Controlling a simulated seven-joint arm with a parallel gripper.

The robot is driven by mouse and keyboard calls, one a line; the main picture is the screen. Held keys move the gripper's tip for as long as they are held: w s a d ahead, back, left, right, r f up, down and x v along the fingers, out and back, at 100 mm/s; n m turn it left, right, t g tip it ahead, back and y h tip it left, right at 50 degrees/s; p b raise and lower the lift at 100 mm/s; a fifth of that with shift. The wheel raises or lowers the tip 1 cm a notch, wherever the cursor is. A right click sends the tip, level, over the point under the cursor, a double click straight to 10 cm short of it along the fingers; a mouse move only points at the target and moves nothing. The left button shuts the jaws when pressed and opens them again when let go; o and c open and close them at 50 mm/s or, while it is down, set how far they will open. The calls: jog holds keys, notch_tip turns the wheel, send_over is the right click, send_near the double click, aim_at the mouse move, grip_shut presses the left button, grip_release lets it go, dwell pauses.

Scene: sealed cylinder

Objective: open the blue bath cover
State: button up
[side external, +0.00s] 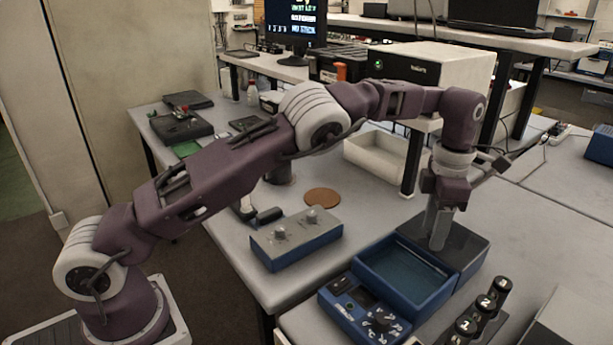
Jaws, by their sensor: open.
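The blue bath (383,297) stands on the bench at the lower right, with a control panel (365,311) with knobs at its front left. Its near section shows an open blue-walled basin (403,274). A dark, flat cover (462,243) lies over the far section, on the side away from the panel. My gripper (436,241) points down over the cover's near left part, its fingers apart. The fingertips are at or just above the cover; I cannot tell whether they touch it. Any handle there is hidden by the fingers.
A blue box with two knobs (296,240) stands left of the bath. Numbered black-capped cylinders (482,308) stand in a rack at its right. A white tray (377,157) and a shelf post (412,160) are behind. A brown disc (322,197) lies on the bench.

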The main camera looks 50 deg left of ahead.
jog(key=s, duration=1.1)
jog(key=s+a+r+m, duration=0.3)
jog(key=r+m, duration=0.1)
jog(key=r, duration=0.7)
jog(key=s+a+r+m+t, duration=0.1)
jog(key=s+a+r+m, duration=0.1)
jog(key=s+m, duration=0.2)
jog(key=s+a+r+m+t, duration=0.1)
jog(key=s+a+r+m, duration=0.1)
jog(key=s+m, duration=0.2)
jog(key=s+a+r+m+t+h, duration=0.1)
jog(key=s+a+r+m, duration=0.1)
jog(key=s+m, duration=0.2)
jog(key=shift+s+a+m, duration=0.3)
jog(key=shift+s+a, duration=0.05)
jog(key=shift+s, duration=0.35)
